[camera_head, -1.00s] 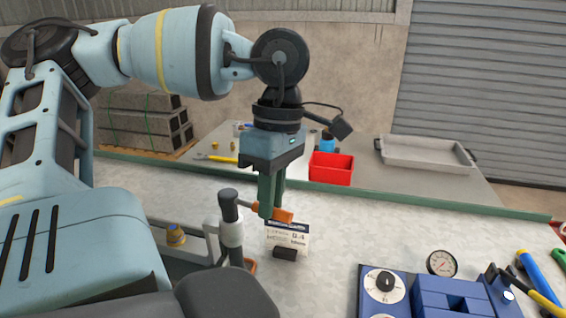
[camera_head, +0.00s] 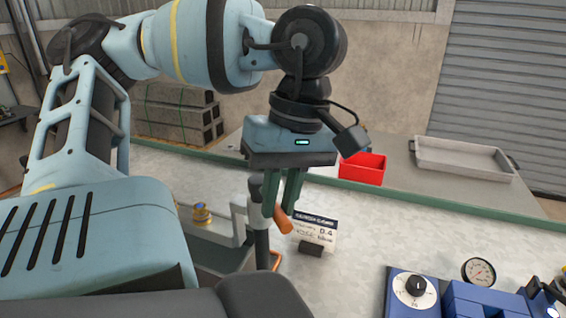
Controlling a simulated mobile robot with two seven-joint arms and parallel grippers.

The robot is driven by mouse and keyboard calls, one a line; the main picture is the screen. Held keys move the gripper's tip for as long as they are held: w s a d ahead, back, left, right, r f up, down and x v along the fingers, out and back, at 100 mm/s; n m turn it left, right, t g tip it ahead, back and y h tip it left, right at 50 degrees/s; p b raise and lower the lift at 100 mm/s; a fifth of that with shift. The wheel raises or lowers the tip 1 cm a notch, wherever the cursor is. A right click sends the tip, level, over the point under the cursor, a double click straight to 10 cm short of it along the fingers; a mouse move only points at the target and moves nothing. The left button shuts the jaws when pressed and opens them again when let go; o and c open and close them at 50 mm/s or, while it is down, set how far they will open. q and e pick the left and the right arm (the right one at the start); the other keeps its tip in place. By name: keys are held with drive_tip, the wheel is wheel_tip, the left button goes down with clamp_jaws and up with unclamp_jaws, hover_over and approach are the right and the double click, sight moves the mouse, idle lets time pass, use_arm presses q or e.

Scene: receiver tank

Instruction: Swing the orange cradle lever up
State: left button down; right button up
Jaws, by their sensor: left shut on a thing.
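The orange lever (camera_head: 283,220) shows at the fingertips of my left gripper (camera_head: 278,212), beside a dark upright post (camera_head: 261,240) with a light collar. My left gripper points down and is shut on the lever. The fingers hide part of the lever and part of the post top. The lever's visible end tilts down to the right. My right gripper is not in view.
A white calibration card (camera_head: 317,232) in a dark holder stands just right of the lever. A brass fitting (camera_head: 201,213) is to the left. A blue unit with a dial (camera_head: 415,288) and a gauge (camera_head: 479,271) are at the lower right. A red bin (camera_head: 362,168) and grey tray (camera_head: 462,158) are behind.

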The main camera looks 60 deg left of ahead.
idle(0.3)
use_arm(q)
drive_tip(key=c, duration=1.4)
unclamp_jaws()
drive_tip(key=shift+s, duration=0.1)
drive_tip(key=shift+o, duration=0.2)
wheel_tip(320, 180, up, 8)
drive_tip(key=w, duration=0.1)
drive_tip(key=shift+w+f, duration=0.15)
drive_tip(key=shift+w, duration=0.15)
